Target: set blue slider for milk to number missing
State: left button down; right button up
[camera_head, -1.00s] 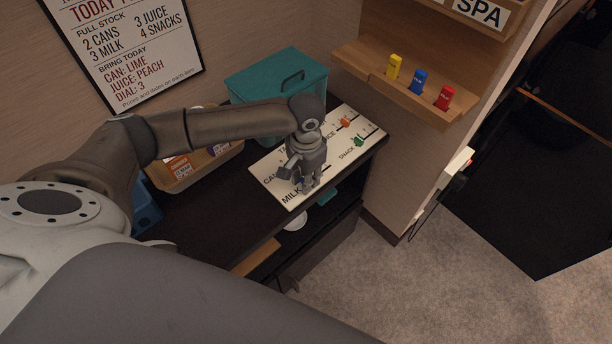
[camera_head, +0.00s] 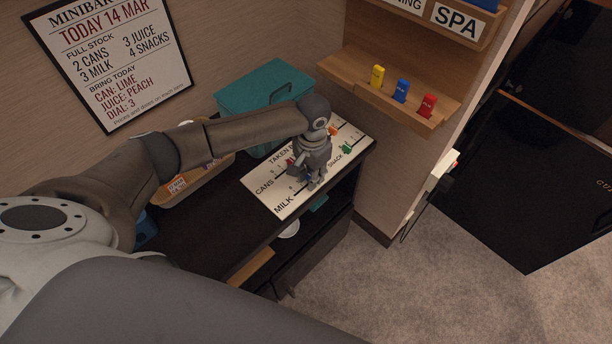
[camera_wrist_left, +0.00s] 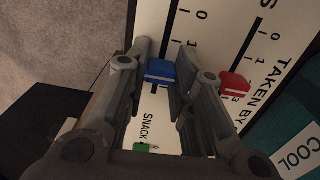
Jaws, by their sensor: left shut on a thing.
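The white slider board (camera_head: 262,200) lies on the dark cabinet top, with lines labelled milk, cans, snack and others. My left gripper (camera_head: 315,184) reaches down onto the milk line at the board's front edge. In the left wrist view its fingers (camera_wrist_left: 168,92) are shut on the blue slider (camera_wrist_left: 160,71). The slider sits past the printed 1 on its line; the number beside it is hidden by a finger. The wall poster (camera_head: 110,60) reads full stock 3 milk. My right gripper is not in view.
A red slider (camera_wrist_left: 233,87) sits close beside one finger, near a 3. A green slider (camera_head: 347,149) and an orange one (camera_head: 333,131) are further along. A teal box (camera_head: 262,92) stands behind the board; a wooden shelf (camera_head: 400,75) holds small coloured items.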

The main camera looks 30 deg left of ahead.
pick_arm(q)
jog(key=c, duration=1.2)
grip_release()
jog(key=shift+c, duration=0.2)
jog(key=shift+r, duration=0.15)
notch_tip(320, 180, up, 12)
jog(key=shift+f, duration=0.2)
